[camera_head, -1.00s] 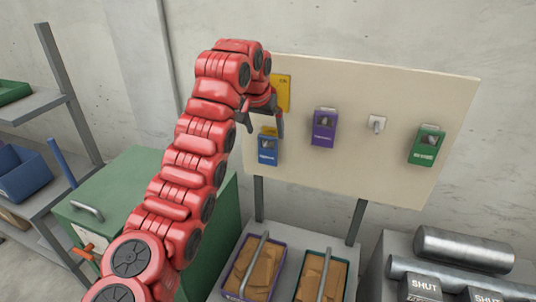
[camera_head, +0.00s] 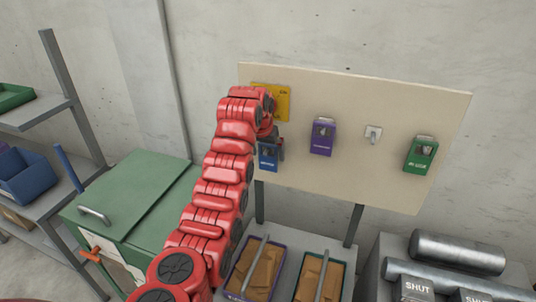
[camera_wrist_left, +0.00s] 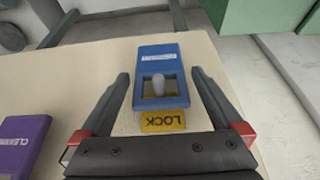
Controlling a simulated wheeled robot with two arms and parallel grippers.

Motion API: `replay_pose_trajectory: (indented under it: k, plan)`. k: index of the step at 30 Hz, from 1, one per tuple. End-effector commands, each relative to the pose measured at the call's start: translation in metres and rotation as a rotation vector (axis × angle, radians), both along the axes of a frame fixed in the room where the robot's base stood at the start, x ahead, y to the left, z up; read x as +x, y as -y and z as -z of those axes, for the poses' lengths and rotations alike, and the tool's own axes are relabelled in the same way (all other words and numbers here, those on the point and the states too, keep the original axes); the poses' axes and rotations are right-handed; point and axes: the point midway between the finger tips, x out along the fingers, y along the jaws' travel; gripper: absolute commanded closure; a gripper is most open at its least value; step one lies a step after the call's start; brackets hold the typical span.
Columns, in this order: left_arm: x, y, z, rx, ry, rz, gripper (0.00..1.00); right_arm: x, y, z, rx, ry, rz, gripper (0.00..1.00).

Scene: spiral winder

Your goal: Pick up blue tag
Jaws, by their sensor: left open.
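The blue tag (camera_head: 268,158) hangs at the lower left of the cream board (camera_head: 400,110). In the head view my left arm partly hides it. In the left wrist view the blue tag (camera_wrist_left: 153,62) lies between my open fingers, with a peg showing in its window and a yellow LOCK label (camera_wrist_left: 163,121) at its edge. My left gripper (camera_wrist_left: 160,84) is open, with one finger on each side of the tag and a gap to each. My right gripper is not in view.
A purple tag (camera_head: 322,137), an empty peg (camera_head: 373,134) and a green tag (camera_head: 421,154) are along the board. A yellow plate (camera_head: 284,103) is above the blue tag. Below stand bins (camera_head: 320,275), a green cabinet (camera_head: 130,200) and metal cylinders (camera_head: 455,252).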

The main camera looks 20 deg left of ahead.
Motion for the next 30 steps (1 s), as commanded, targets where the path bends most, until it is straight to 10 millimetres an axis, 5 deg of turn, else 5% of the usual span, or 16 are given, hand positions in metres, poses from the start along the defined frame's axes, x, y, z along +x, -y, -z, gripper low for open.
replay_pose_trajectory:
  k: [8,21,30]
  plan:
    - [0.0016,-0.0002,0.0029,0.0,0.003,0.0,0.02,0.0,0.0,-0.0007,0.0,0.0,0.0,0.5]
    - [0.0017,-0.0003,0.0025,-0.001,0.004,-0.001,0.79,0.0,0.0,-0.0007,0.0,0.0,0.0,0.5]
    - [0.0017,-0.0001,0.0021,-0.001,0.004,-0.001,0.79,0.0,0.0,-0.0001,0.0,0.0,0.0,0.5]
